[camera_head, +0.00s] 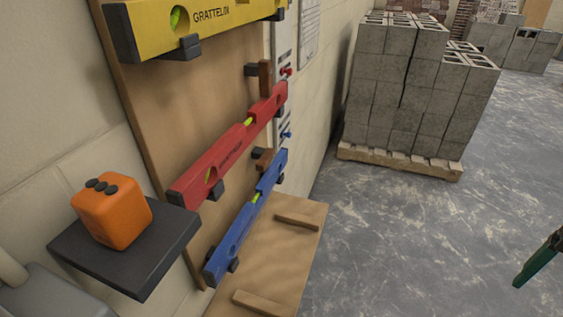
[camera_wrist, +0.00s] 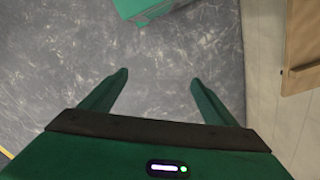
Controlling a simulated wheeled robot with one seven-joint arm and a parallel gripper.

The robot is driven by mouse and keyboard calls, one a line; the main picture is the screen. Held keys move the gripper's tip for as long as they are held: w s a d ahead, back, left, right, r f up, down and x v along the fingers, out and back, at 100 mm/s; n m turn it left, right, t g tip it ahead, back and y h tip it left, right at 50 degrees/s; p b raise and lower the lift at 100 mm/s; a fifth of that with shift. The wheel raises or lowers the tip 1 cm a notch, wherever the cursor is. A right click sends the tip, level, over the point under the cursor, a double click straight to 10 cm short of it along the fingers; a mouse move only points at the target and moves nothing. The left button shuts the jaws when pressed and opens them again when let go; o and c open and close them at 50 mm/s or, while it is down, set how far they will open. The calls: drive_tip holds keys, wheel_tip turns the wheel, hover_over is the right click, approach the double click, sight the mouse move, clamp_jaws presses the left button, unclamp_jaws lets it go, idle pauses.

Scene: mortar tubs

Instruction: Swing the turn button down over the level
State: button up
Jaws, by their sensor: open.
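A red level (camera_head: 232,142), a blue level (camera_head: 247,218) and a yellow level (camera_head: 150,28) rest on dark supports along a brown board at the left wall. A brown wooden turn button (camera_head: 265,77) stands upright just above the far end of the red level. Another brown piece (camera_head: 264,160) sits near the far end of the blue level, partly hidden. Which level is meant I cannot tell. My gripper (camera_wrist: 158,74) is open and empty over the grey floor. Only a green part of it shows at the head view's right edge, well away from the levels.
An orange box (camera_head: 112,210) with dark knobs sits on a dark shelf (camera_head: 125,262) at the left. A wooden panel with cleats (camera_head: 285,245) is below the blue level. Grey blocks (camera_head: 400,90) stand on a pallet. A green object (camera_wrist: 146,9) lies ahead of my fingers. The middle floor is clear.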

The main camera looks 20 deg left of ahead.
drive_tip(key=w+a+f+y, duration=0.2)
drive_tip(key=w+a+f, duration=0.5)
drive_tip(key=w+a, duration=0.3)
drive_tip(key=m+t+y, duration=0.1)
drive_tip(key=m+y, duration=1.1)
drive_tip(key=y, duration=0.4)
approach(271, 160)
drive_tip(key=a, duration=0.8)
drive_tip(key=shift+r, duration=0.1)
drive_tip(key=shift+c, duration=0.7)
drive_tip(key=shift+w, duration=0.1)
drive_tip(key=c, duration=0.9)
